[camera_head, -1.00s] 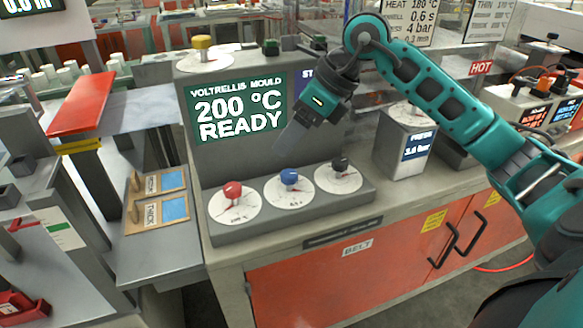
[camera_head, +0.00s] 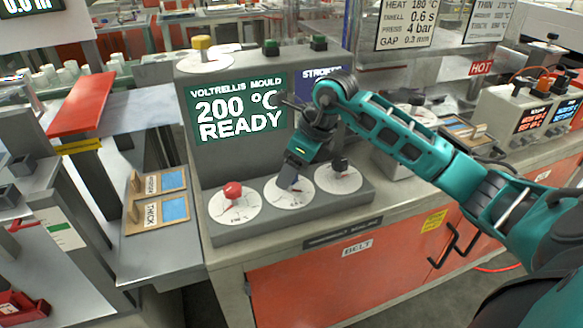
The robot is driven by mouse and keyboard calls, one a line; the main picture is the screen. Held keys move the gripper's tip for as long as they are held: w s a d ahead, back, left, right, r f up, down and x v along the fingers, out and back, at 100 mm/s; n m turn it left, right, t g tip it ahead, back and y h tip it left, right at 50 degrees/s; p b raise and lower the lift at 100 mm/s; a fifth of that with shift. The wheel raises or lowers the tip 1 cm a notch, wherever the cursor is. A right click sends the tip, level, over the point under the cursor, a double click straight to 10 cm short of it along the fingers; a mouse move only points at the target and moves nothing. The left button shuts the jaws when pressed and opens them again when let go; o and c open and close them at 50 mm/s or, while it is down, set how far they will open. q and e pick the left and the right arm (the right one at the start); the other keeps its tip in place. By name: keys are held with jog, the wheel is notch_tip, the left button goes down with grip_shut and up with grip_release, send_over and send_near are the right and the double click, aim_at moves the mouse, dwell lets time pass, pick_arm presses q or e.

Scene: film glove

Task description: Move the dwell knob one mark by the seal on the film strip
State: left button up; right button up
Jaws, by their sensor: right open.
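The blue knob of the middle dial (camera_head: 290,203) is hidden behind my right gripper (camera_head: 287,180); only the white dial face with its marks shows. The right gripper points down over this dial with its fingertips at the knob. It is open; I cannot tell whether its fingers touch the knob. My left gripper is out of view.
The grey dial console (camera_head: 232,236) sits at the bench's front edge. Behind it a green screen (camera_head: 240,109) reads 200 °C READY. Wooden boards with blue patches (camera_head: 174,210) lie on the left. A specification sign (camera_head: 408,22) hangs at the back.

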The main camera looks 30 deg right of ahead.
jog(key=shift+w+f, duration=0.1)
jog(key=shift+f, duration=0.15)
jog(key=shift+c, duration=0.5)
jog(key=c, duration=1)
jog(key=shift+o, duration=0.2)
